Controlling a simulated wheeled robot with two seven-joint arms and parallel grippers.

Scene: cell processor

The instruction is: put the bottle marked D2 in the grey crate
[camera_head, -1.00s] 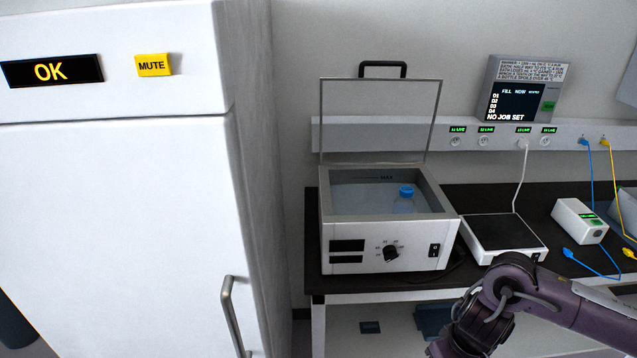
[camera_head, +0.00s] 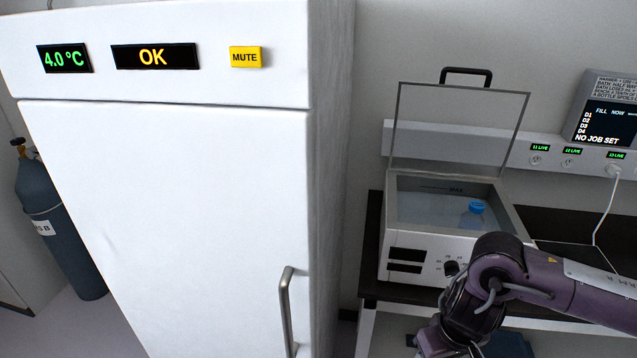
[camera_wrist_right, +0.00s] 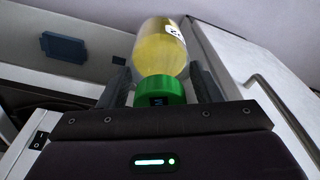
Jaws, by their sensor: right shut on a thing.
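In the right wrist view, my right gripper (camera_wrist_right: 160,82) is shut on a bottle with yellow contents (camera_wrist_right: 160,50) and a green cap (camera_wrist_right: 160,90). The fingers lie either side of it near the cap. A black mark on its white label is cut off and I cannot read it; the cap's mark is also unclear. In the head view my right arm crosses the lower right, and its gripper is below the frame. Another bottle, with a blue cap (camera_head: 477,207), stands in the open water bath (camera_head: 430,242). No grey crate is in the current views. My left gripper is not in view.
A tall white fridge (camera_head: 170,220) with a shut door and a vertical handle (camera_head: 287,312) fills the left and middle. A gas cylinder (camera_head: 60,225) stands left of it. The dark bench (camera_head: 580,232) continues right of the bath. The wall display (camera_head: 605,118) reads NO JOB SET.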

